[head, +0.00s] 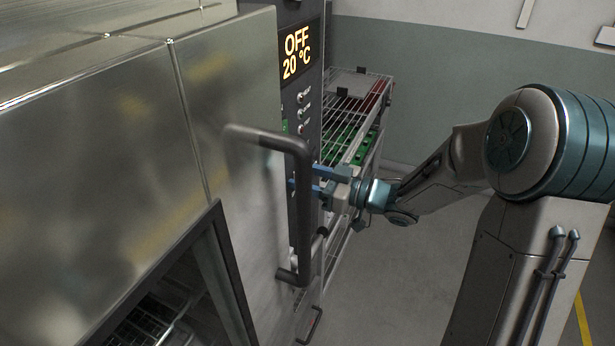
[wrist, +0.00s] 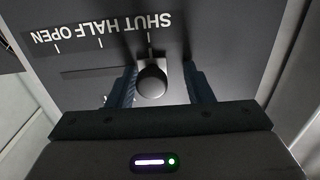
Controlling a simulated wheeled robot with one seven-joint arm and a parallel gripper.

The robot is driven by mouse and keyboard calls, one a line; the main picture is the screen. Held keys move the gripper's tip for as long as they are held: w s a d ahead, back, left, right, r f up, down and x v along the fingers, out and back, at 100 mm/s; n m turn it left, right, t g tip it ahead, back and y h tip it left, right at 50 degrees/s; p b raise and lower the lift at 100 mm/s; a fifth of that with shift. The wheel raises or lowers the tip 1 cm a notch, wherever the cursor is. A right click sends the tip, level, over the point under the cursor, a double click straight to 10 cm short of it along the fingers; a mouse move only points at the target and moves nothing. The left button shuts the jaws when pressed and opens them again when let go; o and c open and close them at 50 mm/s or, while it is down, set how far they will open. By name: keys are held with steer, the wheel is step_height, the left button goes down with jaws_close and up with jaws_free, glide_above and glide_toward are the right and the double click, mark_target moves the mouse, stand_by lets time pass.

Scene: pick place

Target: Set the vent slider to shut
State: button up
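The vent slider's round dark knob (wrist: 152,82) shows in the wrist view on a grey panel. Its stem lines up with the tick under SHUT on the upside-down label strip (wrist: 100,35) reading SHUT, HALF, OPEN. My gripper (wrist: 160,72) has one blue finger on each side of the knob. A gap shows between the knob and the right finger; the left finger is close to the knob, and I cannot tell if it touches. In the head view my gripper (head: 309,180) is at the control panel, partly behind the door handle; the slider is hidden there.
The oven's dark door handle (head: 303,200) stands out just in front of my gripper. The display (head: 297,52) reads OFF, 20 °C, with several small knobs below. A wire rack (head: 350,115) with green and red items stands behind. Open floor (head: 415,270) lies to the right.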

steer(key=shift+d, duration=0.45)
steer(key=b+v, duration=0.2)
steer(key=v, duration=1.1)
